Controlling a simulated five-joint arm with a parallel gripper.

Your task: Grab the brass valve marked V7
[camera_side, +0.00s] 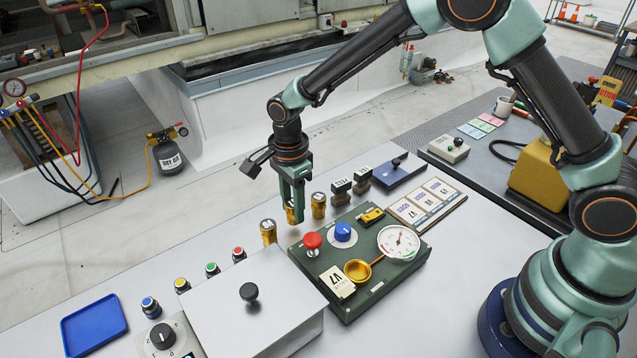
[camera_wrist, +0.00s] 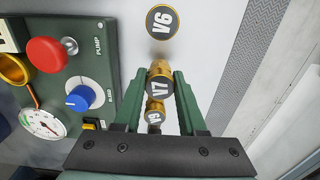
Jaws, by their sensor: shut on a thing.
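The brass valve marked V7 (camera_wrist: 160,84) has a round dark cap with a white label. It sits between the two green fingers of my gripper (camera_wrist: 158,100) in the wrist view, and the fingers are shut on it. In the side view my gripper (camera_side: 292,203) points down, and the fingers partly hide the gripped valve (camera_side: 291,214). I cannot tell whether its base touches the table. A valve marked V6 (camera_wrist: 162,21) stands on one side, at the left in the side view (camera_side: 268,232). Another brass valve (camera_side: 318,206) stands on the other side.
A green panel (camera_side: 345,312) with a red knob (camera_side: 312,240), blue knob (camera_side: 343,232), gauge (camera_side: 398,242) and V7 card (camera_side: 337,282) lies close by. A grey box (camera_side: 280,322), coloured buttons and a blue tray (camera_side: 93,325) are at the front left. Dark-topped fittings (camera_side: 341,189) stand to the right.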

